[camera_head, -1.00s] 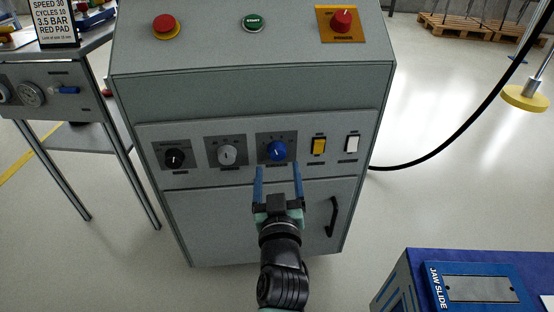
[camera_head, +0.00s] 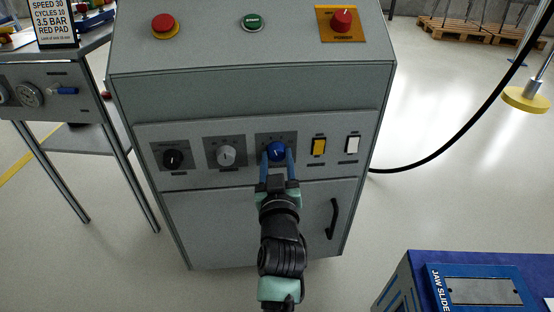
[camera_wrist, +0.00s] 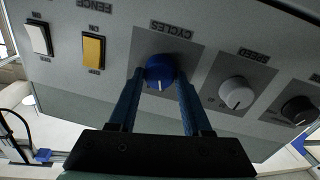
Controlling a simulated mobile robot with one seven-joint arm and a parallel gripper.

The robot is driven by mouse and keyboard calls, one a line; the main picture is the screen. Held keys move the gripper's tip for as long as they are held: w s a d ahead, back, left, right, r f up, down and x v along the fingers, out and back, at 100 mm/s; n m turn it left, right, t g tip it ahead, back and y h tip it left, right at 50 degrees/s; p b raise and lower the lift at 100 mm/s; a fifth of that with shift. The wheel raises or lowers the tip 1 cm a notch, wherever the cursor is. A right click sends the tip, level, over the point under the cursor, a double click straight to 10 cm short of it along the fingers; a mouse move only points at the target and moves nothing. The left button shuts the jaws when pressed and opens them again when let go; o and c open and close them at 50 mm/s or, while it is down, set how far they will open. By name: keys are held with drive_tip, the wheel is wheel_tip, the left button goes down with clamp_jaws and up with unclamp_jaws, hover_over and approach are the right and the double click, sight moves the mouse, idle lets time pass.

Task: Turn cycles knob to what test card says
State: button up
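The blue cycles knob (camera_head: 277,151) sits on a dark plate on the grey cabinet's sloped panel; in the wrist view the knob (camera_wrist: 160,72) is under an upside-down "CYCLES" label, with a white pointer mark. My gripper (camera_head: 278,157) is at the knob, its blue fingers on either side of it. In the wrist view the fingers (camera_wrist: 158,88) stand apart, with the knob between and at their tips; whether they touch it I cannot tell. The test card (camera_head: 52,20) at the upper left reads SPEED 30, CYCLES 10, 3.5 BAR, RED PAD.
A grey speed knob (camera_head: 226,155) and a black knob (camera_head: 173,159) are left of the blue one. A yellow switch (camera_head: 318,146) and a white switch (camera_head: 352,145) are to its right. A door handle (camera_head: 334,218) is below. Red and green buttons are on top.

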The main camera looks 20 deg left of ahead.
clamp_jaws()
drive_tip(key=shift+m+p, duration=0.4)
drive_tip(key=m+p, duration=0.2)
drive_tip(key=shift+r+m, duration=0.15)
drive_tip(key=shift+m, duration=0.25)
drive_tip(key=m+p, duration=0.2)
drive_tip(key=m, duration=0.2)
drive_tip(key=shift+d+g, duration=0.1)
drive_tip(key=shift+g, duration=0.3)
drive_tip(key=m+p, duration=0.1)
drive_tip(key=m, duration=0.3)
drive_tip(key=shift+m+g, duration=0.3)
drive_tip(key=shift+d+m+y+p, duration=0.1)
drive_tip(key=shift+m+y+p, duration=0.35)
drive_tip(key=shift+m, duration=0.95)
